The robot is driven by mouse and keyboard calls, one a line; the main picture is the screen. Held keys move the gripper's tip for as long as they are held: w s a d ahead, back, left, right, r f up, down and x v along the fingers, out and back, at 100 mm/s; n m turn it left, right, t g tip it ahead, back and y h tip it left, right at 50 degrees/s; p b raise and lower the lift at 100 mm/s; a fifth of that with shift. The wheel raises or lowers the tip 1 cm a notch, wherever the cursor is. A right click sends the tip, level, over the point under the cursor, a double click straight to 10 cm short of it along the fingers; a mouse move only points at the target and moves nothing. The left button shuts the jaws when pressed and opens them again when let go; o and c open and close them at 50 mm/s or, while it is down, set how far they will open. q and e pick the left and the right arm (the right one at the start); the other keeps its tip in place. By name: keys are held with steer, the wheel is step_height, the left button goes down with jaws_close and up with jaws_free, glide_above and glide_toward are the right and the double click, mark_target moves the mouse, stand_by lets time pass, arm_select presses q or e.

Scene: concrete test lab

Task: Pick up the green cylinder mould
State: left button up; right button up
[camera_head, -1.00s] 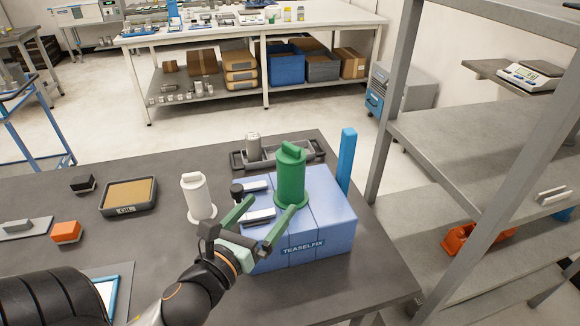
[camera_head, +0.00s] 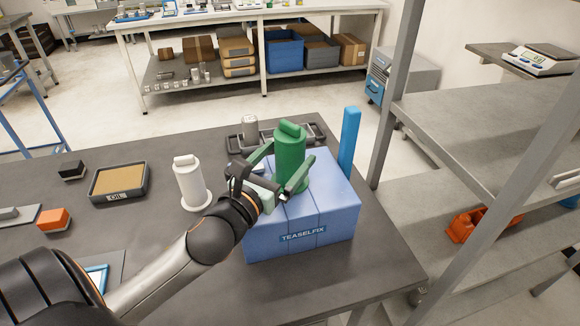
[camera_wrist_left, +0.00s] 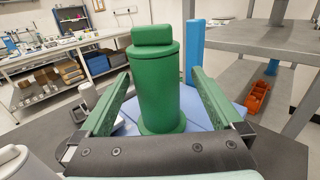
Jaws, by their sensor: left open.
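The green cylinder mould (camera_head: 291,150) stands upright on the blue TEASELFIX box (camera_head: 330,217). It has a wide base flange and a block-shaped handle on top. My left gripper (camera_head: 283,165) is open, with its green fingers on either side of the mould's body. In the left wrist view the mould (camera_wrist_left: 157,85) stands between the two fingers (camera_wrist_left: 158,100), with a visible gap on each side. My right gripper is not in view.
A white cylinder mould (camera_head: 190,181) stands left of the box. A blue upright block (camera_head: 348,141) stands close behind the box at right. A grey tray (camera_head: 313,136) lies behind. An oil tray (camera_head: 119,182) is at left; grey shelving (camera_head: 470,130) rises at right.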

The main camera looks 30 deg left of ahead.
arm_select(q)
steer(key=shift+w+a+f, duration=0.1)
steer(key=shift+w+a, duration=0.05)
steer(key=shift+w, duration=0.8)
steer(key=shift+w+a+f, duration=0.1)
steer(key=shift+w+a, duration=0.1)
steer(key=shift+w, duration=0.75)
steer(key=shift+w+a+f, duration=0.1)
steer(key=shift+w+a, duration=0.05)
steer(key=shift+w, duration=0.8)
steer(key=shift+r, duration=0.1)
steer(key=c, duration=1.5)
